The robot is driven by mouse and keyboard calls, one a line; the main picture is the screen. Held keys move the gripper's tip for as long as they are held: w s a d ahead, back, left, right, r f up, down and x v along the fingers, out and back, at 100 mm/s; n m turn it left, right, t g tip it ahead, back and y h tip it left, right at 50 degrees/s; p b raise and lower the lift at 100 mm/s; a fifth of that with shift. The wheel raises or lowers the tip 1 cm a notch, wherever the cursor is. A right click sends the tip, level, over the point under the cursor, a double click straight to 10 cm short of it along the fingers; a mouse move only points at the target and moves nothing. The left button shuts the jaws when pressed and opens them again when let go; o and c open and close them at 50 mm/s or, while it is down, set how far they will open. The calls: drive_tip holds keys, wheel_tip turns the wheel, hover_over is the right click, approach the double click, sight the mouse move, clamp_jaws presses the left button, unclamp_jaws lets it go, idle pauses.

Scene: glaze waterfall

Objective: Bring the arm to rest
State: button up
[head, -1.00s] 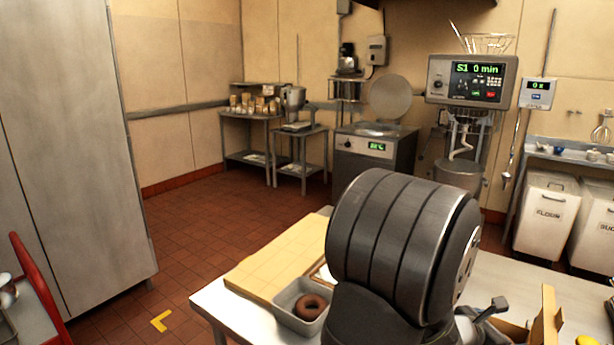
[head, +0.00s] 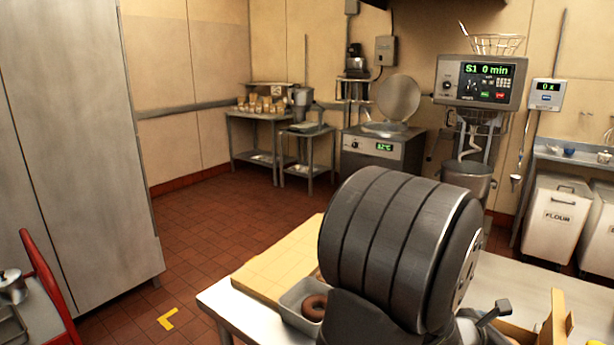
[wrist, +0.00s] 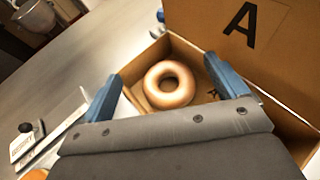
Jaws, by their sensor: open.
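My arm (head: 395,250) stands large in the front of the head view, over the steel table. My gripper (wrist: 165,85) shows in the wrist view with its two blue fingers spread wide and nothing between them. A pale ring doughnut (wrist: 152,88) lies in an open cardboard box (wrist: 185,50) marked "A", beyond the fingers. The gripper appears apart from the doughnut. In the head view my arm hides most of the gripper and part of the box (head: 556,325).
A grey tray (head: 290,312) with a chocolate doughnut (head: 314,307) sits at the left of the steel table (head: 520,280), beside a tan board (head: 275,270). A mixer (head: 478,85) and flour bin (head: 556,215) stand behind.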

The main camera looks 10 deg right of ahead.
drive_tip(key=v, duration=1)
drive_tip(key=x, duration=0.8)
drive_tip(key=f+x, duration=0.1)
drive_tip(key=x, duration=0.4)
drive_tip(key=shift+a, duration=0.25)
wheel_tip(320, 180, up, 8)
drive_tip(key=w+a+n+t, duration=0.1)
drive_tip(key=w+a, duration=1.1)
drive_tip(key=a, duration=0.2)
drive_tip(key=shift+r, duration=0.4)
drive_tip(key=shift+w+a, duration=0.1)
drive_tip(key=shift+w, duration=0.05)
drive_tip(key=shift+o, duration=1.1)
